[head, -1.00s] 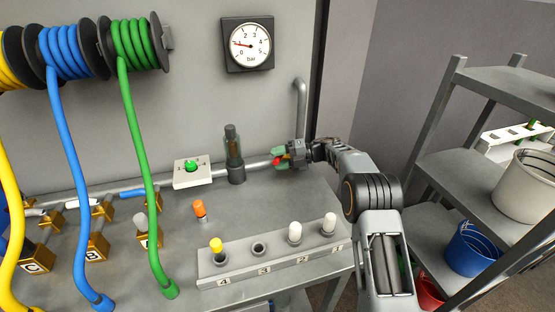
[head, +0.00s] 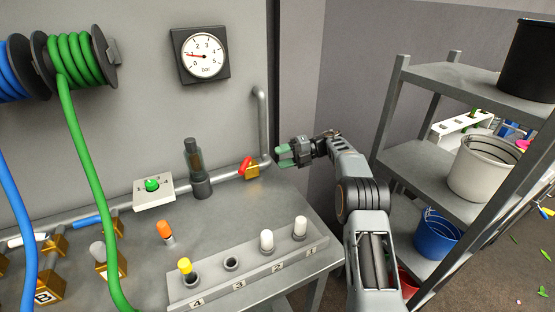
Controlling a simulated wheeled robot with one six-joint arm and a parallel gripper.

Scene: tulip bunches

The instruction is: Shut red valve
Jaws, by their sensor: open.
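The red valve is a red lever (head: 245,165) on a brass body (head: 252,172), set in the grey pipe (head: 225,181) at the back right of the bench. The lever leans at an angle to the pipe. My gripper (head: 284,155) has green finger pads and is just right of the valve, apart from it in the picture. It is open and nothing shows between its fingers. The pressure gauge (head: 201,55) on the wall has its red needle pointing left, near 1 bar.
A numbered rack (head: 215,285) with capped pegs lies in front. A grey shelf (head: 415,160) with buckets stands right of my arm.

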